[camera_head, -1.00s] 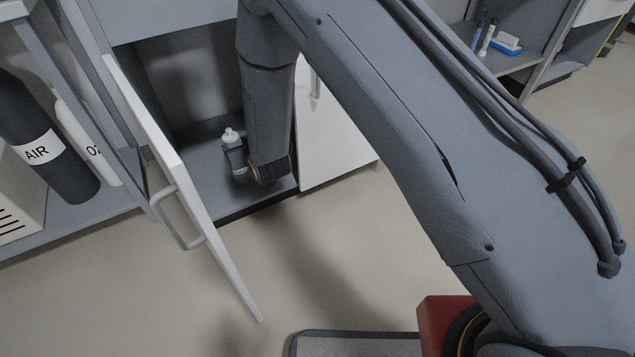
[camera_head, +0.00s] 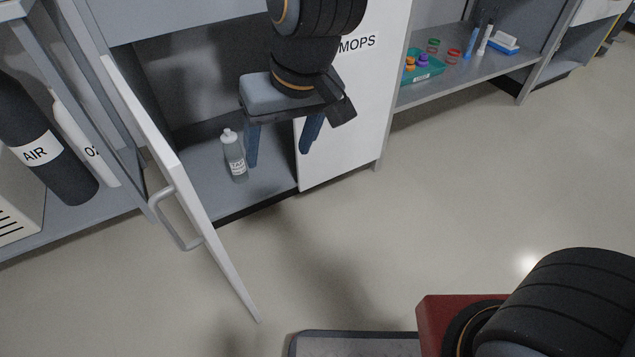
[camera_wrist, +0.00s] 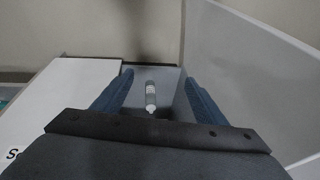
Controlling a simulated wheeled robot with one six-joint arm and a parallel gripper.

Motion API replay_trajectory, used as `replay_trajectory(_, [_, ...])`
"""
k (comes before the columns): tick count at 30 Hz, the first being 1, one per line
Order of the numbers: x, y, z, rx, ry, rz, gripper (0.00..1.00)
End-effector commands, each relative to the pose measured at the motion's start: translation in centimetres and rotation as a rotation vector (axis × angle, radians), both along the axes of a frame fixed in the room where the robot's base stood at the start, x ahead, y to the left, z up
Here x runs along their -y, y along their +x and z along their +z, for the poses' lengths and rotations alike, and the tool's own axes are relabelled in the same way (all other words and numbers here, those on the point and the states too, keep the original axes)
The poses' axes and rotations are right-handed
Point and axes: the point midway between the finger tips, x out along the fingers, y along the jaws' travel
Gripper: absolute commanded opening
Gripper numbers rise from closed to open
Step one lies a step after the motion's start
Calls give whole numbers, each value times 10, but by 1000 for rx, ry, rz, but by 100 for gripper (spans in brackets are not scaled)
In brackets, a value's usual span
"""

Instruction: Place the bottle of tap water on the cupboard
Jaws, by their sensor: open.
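The bottle (camera_head: 235,157), clear grey with a white cap and a small label, stands upright on the floor of the open cupboard (camera_head: 205,198). The label is too small to read fully. In the wrist view the bottle (camera_wrist: 151,96) shows between the two blue fingers (camera_wrist: 153,97), farther off than the fingertips.
The white cupboard door (camera_head: 190,200) with a grey handle stands open at left. A closed white panel marked MOPS (camera_head: 350,110) is at right. Dark AIR cylinder (camera_head: 40,140) stands at far left. A teal tray (camera_head: 422,68) sits on the right shelf.

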Motion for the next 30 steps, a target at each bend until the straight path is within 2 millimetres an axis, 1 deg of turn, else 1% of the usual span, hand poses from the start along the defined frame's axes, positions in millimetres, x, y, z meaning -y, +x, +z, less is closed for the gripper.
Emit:
replay_trajectory(1, [12, -20, 9, -27, -8, 3, 66])
replay_trajectory(3, [28, -46, 16, -74, -27, 10, 66])
replay_trajectory(6, [46, -77, 23, -128, -47, 18, 66])
replay_trajectory(9, [58, -97, 26, -165, -61, 23, 66])
replay_trajectory(10, [61, -101, 27, -173, -64, 24, 66])
replay_trajectory(12, [64, -107, 28, -184, -68, 26, 66])
replay_trajectory(15, [66, -110, 28, -191, -73, 27, 66])
replay_trajectory(30, [65, -109, 28, -189, -71, 27, 66])
